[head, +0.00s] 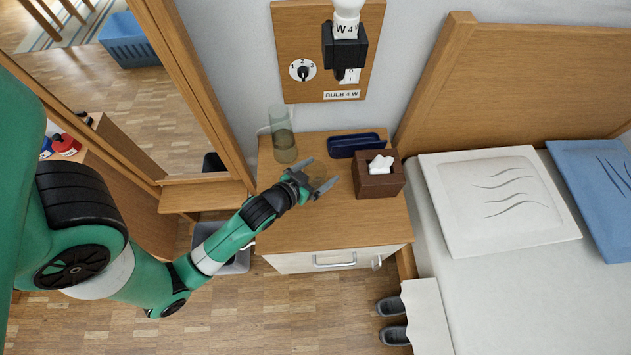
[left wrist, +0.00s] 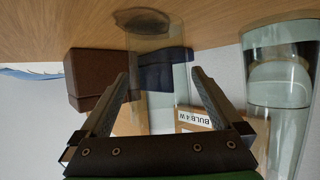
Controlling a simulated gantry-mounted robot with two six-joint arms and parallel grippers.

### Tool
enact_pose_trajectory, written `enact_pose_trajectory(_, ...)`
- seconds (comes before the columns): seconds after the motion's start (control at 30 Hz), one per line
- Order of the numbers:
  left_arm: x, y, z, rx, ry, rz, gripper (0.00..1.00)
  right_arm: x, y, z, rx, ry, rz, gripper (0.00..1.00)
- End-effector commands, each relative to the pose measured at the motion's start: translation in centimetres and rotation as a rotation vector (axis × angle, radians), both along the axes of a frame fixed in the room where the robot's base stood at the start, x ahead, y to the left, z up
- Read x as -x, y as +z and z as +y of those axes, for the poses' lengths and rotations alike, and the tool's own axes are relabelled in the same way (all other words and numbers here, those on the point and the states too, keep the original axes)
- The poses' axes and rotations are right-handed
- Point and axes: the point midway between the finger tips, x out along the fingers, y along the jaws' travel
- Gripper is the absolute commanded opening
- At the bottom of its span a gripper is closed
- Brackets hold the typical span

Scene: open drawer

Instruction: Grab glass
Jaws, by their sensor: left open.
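A small clear glass (left wrist: 150,42) stands on the wooden nightstand top (head: 285,222), upside down in the left wrist view. In the head view the glass (head: 318,174) is faint and partly covered by my gripper. My left gripper (head: 322,172) is open, and its fingers point at the glass. In the left wrist view the gripper (left wrist: 160,74) has the glass in line with the gap between its fingertips; I cannot tell whether they reach around it. My right gripper is not in view.
A tall greenish glass carafe (head: 284,143) stands at the nightstand's back left. A blue tray (head: 357,145) and a brown tissue box (head: 378,184) stand behind and right of the glass. The drawer (head: 312,261) below is shut. A bed (head: 590,285) is at right; a lamp panel (head: 300,35) is behind.

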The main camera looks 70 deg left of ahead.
Motion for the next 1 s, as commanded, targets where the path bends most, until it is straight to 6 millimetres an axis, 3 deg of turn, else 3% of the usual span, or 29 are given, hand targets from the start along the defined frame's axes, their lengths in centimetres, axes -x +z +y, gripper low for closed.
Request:
enact_pose_trajectory(0.1, -1.02, -0.68, 0.64, -0.001, 0.001, -0.001, 1.00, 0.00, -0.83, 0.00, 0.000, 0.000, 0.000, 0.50)
enact_pose_trajectory(0.33, -1.10, -0.53, 0.66, 0.000, 0.000, 0.001, 0.98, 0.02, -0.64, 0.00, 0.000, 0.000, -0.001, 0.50)
enact_pose_trajectory(0.8, -1.08, -0.53, 0.64, -0.001, 0.000, 0.000, 0.14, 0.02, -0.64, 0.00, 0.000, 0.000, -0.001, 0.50)
enact_pose_trajectory(0.83, -1.08, -0.53, 0.64, -0.001, 0.000, 0.000, 0.10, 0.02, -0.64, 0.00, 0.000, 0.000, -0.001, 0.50)
enact_pose_trajectory(1.0, -1.10, -0.48, 0.64, -0.001, 0.000, 0.000, 0.10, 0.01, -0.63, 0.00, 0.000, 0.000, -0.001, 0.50)
